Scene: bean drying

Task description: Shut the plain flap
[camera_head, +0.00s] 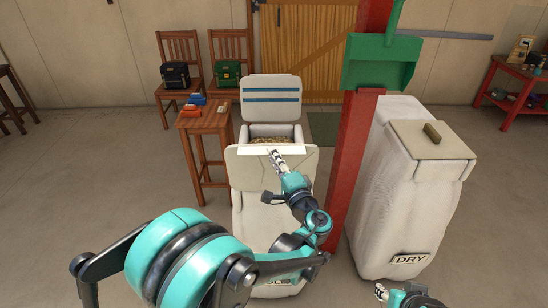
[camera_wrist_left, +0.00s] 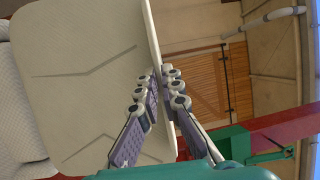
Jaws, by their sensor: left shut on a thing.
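The plain flap (camera_head: 248,172) is a pale panel at the near side of an open cloth sack. It stands up, with a white strip along its top edge. My left gripper (camera_head: 275,158) is shut on the flap near this edge. In the left wrist view the pale flap (camera_wrist_left: 85,70) fills the left, and its edge runs between the fingers (camera_wrist_left: 155,105). The other flap (camera_head: 270,87), with blue stripes, stands upright at the back. Grain or beans (camera_head: 272,139) show between the flaps.
A red post (camera_head: 350,150) with a green scoop (camera_head: 380,62) stands just right of the sack. A closed sack labelled DRY (camera_head: 405,205) is farther right. A small wooden table (camera_head: 203,121) stands left of the open sack. My left forearm hides the open sack's lower front.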

